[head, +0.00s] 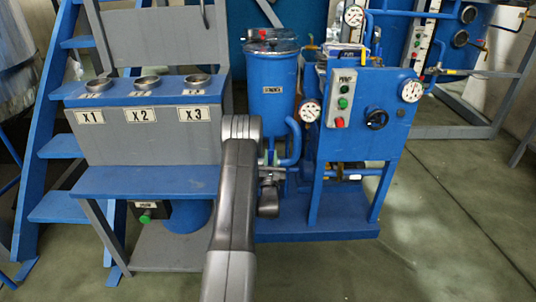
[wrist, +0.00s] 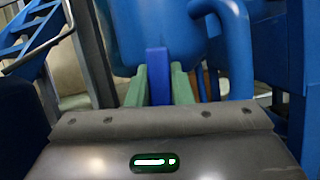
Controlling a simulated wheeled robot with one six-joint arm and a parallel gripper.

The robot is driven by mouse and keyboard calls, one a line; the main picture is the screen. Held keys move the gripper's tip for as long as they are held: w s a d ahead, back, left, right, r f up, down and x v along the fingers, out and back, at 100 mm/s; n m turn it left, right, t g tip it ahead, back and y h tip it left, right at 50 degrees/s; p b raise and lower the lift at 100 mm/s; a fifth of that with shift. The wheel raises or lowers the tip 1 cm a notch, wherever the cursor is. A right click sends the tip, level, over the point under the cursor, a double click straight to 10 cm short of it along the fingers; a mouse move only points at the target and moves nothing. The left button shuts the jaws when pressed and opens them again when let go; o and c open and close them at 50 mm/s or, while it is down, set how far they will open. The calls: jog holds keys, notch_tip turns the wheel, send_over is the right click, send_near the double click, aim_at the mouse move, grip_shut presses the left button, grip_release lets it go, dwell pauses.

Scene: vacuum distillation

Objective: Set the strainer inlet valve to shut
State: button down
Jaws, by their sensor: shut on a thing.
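The strainer (head: 272,85) is a blue upright vessel with a label, behind my arm in the head view. Its lower blue body also shows at the top of the wrist view (wrist: 160,25). A blue valve handle (wrist: 157,72) stands below the vessel in the wrist view. My gripper (wrist: 158,85) has its two green fingers on either side of this handle and is shut on it. The handle looks upright in the wrist view. In the head view my arm hides the handle and most of the valve body, so I cannot tell the valve's position.
A blue pump panel (head: 365,110) with gauges and a dark handwheel (head: 376,118) stands right of the strainer. A curved blue pipe (wrist: 235,40) is close on the gripper's right. A grey bench (head: 150,138) marked X1, X2, X3 is at left. Floor at right is clear.

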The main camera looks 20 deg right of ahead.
dwell(0.3)
jog(key=c, duration=1.3)
grip_release()
jog(key=shift+s, duration=0.1)
jog(key=p+v, duration=0.1)
jog(key=v, duration=1.2)
jog(key=shift+s+a+f, duration=0.15)
jog(key=shift+s+f, duration=0.05)
jog(key=shift+s, duration=0.05)
